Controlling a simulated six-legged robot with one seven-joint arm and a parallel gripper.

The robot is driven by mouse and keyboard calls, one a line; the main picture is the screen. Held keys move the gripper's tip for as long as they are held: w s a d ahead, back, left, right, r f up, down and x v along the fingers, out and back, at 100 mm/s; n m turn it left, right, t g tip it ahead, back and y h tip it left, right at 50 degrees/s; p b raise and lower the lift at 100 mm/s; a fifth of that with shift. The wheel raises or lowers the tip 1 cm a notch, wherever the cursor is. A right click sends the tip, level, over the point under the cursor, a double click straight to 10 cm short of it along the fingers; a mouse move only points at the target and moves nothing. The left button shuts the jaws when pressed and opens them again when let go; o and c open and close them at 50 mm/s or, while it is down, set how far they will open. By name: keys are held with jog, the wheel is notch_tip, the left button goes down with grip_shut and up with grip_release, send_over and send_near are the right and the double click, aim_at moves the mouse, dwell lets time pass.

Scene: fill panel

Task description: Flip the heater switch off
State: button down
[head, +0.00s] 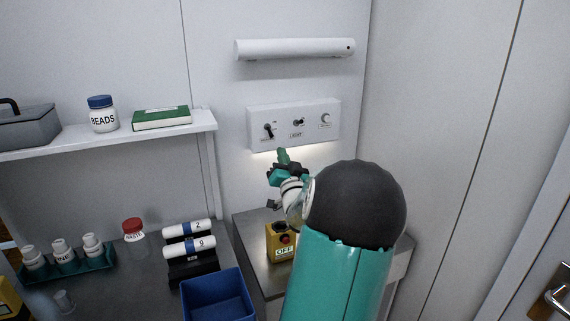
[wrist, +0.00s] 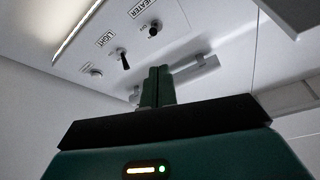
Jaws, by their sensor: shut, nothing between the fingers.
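The white switch panel (head: 283,111) is on the wall in the head view, with two dark toggle switches and a pale round knob (head: 326,119). The heater switch (head: 268,131) is the left one; its lever appears to point down. In the wrist view it shows beside its HEATER label (wrist: 155,28). The light switch (head: 298,122) is in the middle, and its lever also shows in the wrist view (wrist: 123,60). My gripper (head: 282,154) is shut and empty, just below the panel's left part. Its closed fingers (wrist: 157,85) appear apart from both switches.
A white tube fixture (head: 293,49) is above the panel. Below are a yellow box with a red OFF button (head: 281,243) and a blue bin (head: 215,297). A shelf (head: 185,125) with a jar and green book is left. The wall right of the panel is clear.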

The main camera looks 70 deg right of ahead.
jog(key=shift+v, duration=1.55)
jog(key=w+a+n+y, duration=0.3)
jog(key=w+a, duration=0.3)
jog(key=w, duration=0.4)
jog(key=w+a+f+n+g+y, duration=0.1)
jog(key=w+a+n+y, duration=0.3)
jog(key=a, duration=0.8)
jog(key=w+a+f+n+g+y, duration=0.1)
jog(key=w+a+y, duration=0.35)
jog(key=a, duration=0.75)
jog(key=s+a+f+n+g+y, duration=0.1)
jog(key=a+f+n+g+y, duration=0.1)
jog(key=a, duration=1.2)
jog(key=s+a+f+n+g+y, duration=0.2)
jog(key=s+a+n+g+y, duration=0.1)
jog(key=s+a, duration=1)
jog(key=shift+s+a+n+g+y, duration=0.4)
jog(key=shift+n+y, duration=0.25)
jog(key=shift+n, duration=0.55)
